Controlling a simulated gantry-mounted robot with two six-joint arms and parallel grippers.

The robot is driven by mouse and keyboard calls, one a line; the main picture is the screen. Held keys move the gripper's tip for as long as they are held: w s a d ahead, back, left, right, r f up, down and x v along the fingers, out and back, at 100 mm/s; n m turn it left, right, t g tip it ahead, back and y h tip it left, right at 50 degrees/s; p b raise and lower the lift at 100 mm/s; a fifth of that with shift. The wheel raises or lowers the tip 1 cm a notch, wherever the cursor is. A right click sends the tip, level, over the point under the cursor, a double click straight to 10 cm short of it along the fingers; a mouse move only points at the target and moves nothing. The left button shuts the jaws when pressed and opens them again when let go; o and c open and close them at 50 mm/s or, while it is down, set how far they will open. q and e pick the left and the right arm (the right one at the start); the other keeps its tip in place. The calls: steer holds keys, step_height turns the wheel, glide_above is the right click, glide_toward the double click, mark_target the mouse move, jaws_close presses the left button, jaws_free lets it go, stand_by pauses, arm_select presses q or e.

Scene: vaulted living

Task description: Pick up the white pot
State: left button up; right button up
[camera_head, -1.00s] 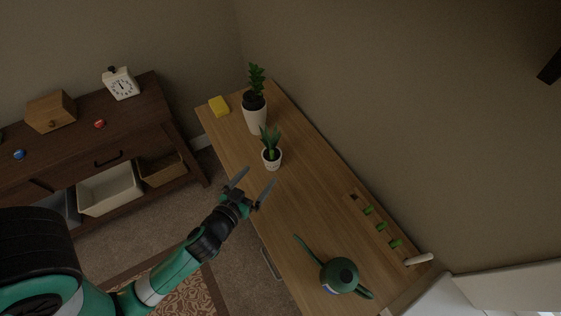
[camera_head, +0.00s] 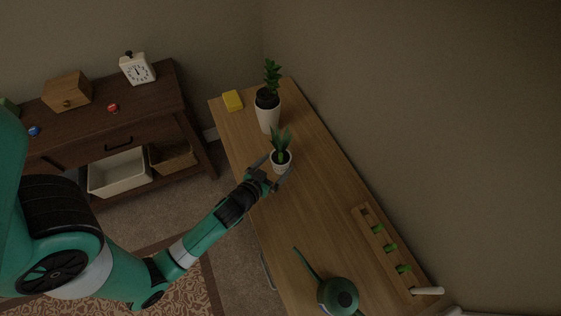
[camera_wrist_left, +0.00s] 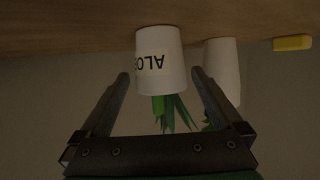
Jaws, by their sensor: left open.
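A small white pot (camera_head: 283,156) with a spiky green plant stands upright on the wooden table. In the left wrist view, the white pot (camera_wrist_left: 160,72) appears upside down, with a black-lettered label partly reading "ALO". My left gripper (camera_head: 276,167) is open at the near side of this pot. In the wrist view, the left gripper's fingertips (camera_wrist_left: 160,76) lie to either side of the pot's outline with gaps; contact is not visible. A taller white pot (camera_head: 268,120) with a leafy plant stands just behind; it also shows in the wrist view (camera_wrist_left: 224,65). My right gripper is not in view.
A yellow block (camera_head: 232,100) lies at the table's far left corner. A green watering can (camera_head: 340,296) stands at the near end, and a wooden holder (camera_head: 378,240) with green items lies along the right edge. The table's middle (camera_head: 315,205) is clear.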

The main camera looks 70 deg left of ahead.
mark_target(281, 154)
arm_select(q)
steer(key=x, duration=0.3)
steer(key=shift+w+a, duration=0.25)
steer(key=shift+a, duration=0.05)
jaws_close()
steer(key=shift+d, duration=0.1)
steer(key=shift+r, duration=0.15)
steer(key=shift+r, duration=0.55)
step_height(281, 154, up, 2)
steer(key=shift+p, duration=0.8)
steer(key=s+d+r+p, duration=0.6)
steer(key=d+r, duration=0.3)
steer(key=d, duration=0.3)
steer(key=shift+s+r+p, duration=0.3)
steer(key=shift+s+r, duration=0.05)
steer(key=shift+s, duration=0.3)
